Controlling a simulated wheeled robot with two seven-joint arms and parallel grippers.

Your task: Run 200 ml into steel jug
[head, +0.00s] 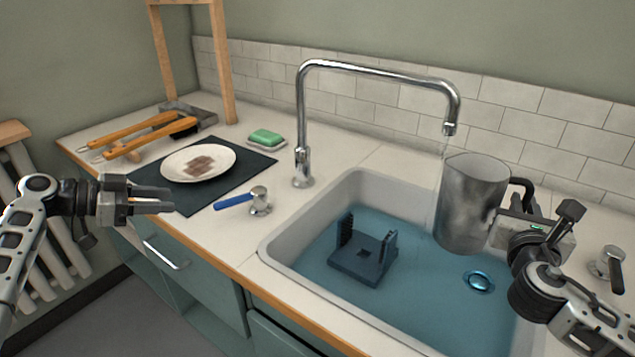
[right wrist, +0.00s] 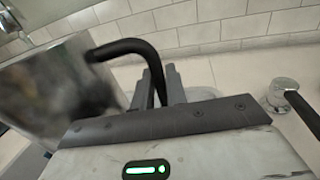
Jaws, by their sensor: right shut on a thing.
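The steel jug (head: 466,210) is held nearly upright above the sink, just under the tap spout (head: 449,128). A thin, faint stream of water shows below the spout at the jug's left rim; I cannot tell whether it all falls inside. The water level in the jug is hidden. My right gripper (head: 508,228) is shut on the jug's black handle (head: 523,187); the handle also shows between the fingers in the right wrist view (right wrist: 150,52). My left gripper (head: 170,200) is open and empty over the dark mat's edge. A blue-handled tap lever (head: 235,201) stands left of the sink.
A black-handled lever (head: 613,268) stands at right.

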